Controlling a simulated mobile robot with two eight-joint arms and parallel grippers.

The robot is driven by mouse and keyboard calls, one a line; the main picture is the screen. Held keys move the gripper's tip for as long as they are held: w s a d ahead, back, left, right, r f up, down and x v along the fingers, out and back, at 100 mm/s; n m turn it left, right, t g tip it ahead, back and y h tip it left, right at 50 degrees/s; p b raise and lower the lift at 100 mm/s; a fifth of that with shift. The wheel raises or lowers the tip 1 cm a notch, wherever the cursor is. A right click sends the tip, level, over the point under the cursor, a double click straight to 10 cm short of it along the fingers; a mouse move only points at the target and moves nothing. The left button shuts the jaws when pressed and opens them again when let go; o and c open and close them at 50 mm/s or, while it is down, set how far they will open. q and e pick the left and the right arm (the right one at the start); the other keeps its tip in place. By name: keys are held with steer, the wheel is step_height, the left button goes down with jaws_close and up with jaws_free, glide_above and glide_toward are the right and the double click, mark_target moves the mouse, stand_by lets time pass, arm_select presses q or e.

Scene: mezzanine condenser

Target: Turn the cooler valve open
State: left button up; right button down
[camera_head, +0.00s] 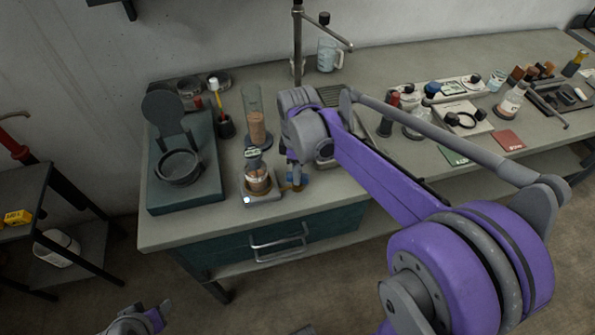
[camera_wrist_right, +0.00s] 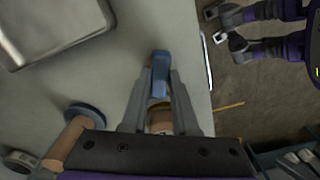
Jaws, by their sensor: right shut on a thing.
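The cooler valve has a small blue handle (camera_wrist_right: 160,78). Part of its blue and brass body (camera_head: 298,185) shows at the front edge of the bench, beside a glass vessel on a small stand (camera_head: 260,187). My right gripper (camera_wrist_right: 160,90) reaches down to it, its two grey fingers shut on the blue handle from both sides. In the head view my right arm hides most of the gripper. A grey and purple part of my left arm (camera_head: 138,320) shows at the bottom left, away from the bench; its jaws cannot be made out.
A dark green box with a round pan (camera_head: 180,168) stands left on the bench (camera_head: 225,225). A tall glass cylinder (camera_head: 256,118) stands behind the vessel. A metal stand (camera_head: 298,45) rises at the back. Bottles and cards crowd the right side. A drawer handle (camera_head: 278,243) sticks out in front.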

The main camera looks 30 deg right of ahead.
steer(key=shift+n, duration=0.9)
steer(key=c, duration=0.7)
jaws_free()
step_height(320, 180, up, 11)
steer(key=shift+f+p, duration=0.1)
steer(key=shift+p, duration=0.25)
